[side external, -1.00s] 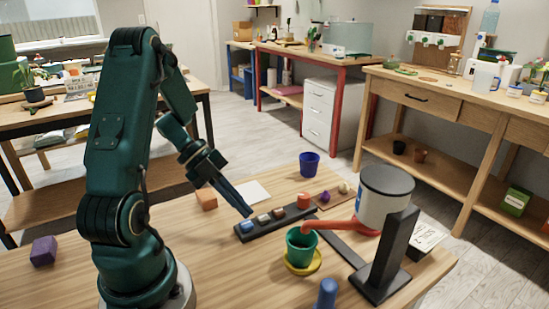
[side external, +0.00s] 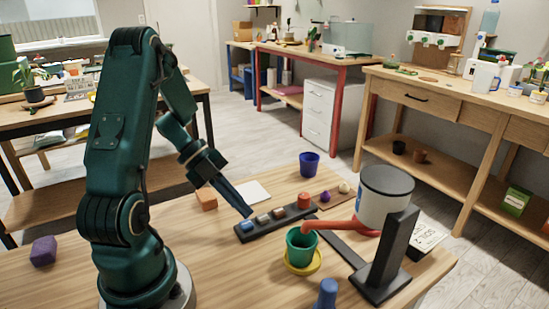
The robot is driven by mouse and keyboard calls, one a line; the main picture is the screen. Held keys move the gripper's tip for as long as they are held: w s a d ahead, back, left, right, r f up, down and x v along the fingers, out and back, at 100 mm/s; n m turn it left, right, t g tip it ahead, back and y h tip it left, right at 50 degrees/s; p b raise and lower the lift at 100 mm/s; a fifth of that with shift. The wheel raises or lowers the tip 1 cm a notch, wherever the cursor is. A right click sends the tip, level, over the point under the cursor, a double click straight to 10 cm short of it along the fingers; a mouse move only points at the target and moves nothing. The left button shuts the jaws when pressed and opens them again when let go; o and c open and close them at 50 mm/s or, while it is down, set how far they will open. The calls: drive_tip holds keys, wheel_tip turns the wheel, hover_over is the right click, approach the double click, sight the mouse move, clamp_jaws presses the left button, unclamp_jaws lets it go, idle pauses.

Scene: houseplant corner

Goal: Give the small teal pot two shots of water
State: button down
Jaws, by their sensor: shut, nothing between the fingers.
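The small teal pot (side external: 301,247) stands upright on a yellow saucer (side external: 303,268). A white tank with a dark lid (side external: 385,195) is held on a black stand (side external: 388,262), and its red spout (side external: 332,225) reaches over the pot's rim. No water is visible. A black strip (side external: 268,228) with several small coloured buttons and a red knob (side external: 304,200) lies behind the pot. My gripper (side external: 249,214) is shut and empty, its tips pointing down near the strip's left end, by a blue button (side external: 247,226). I cannot tell whether they touch it.
A dark blue pot (side external: 309,163), an orange block (side external: 206,199) and a white sheet (side external: 252,191) are at the back. A purple block (side external: 43,251) is at left, a blue object (side external: 327,293) in front. Small items lie on a brown board (side external: 333,201).

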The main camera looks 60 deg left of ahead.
drive_tip(key=shift+f, duration=0.15)
drive_tip(key=shift+f, duration=0.3)
drive_tip(key=shift+f, duration=0.5)
idle(0.7)
drive_tip(key=shift+r, duration=0.95)
drive_tip(key=shift+r, duration=2.5)
idle(0.7)
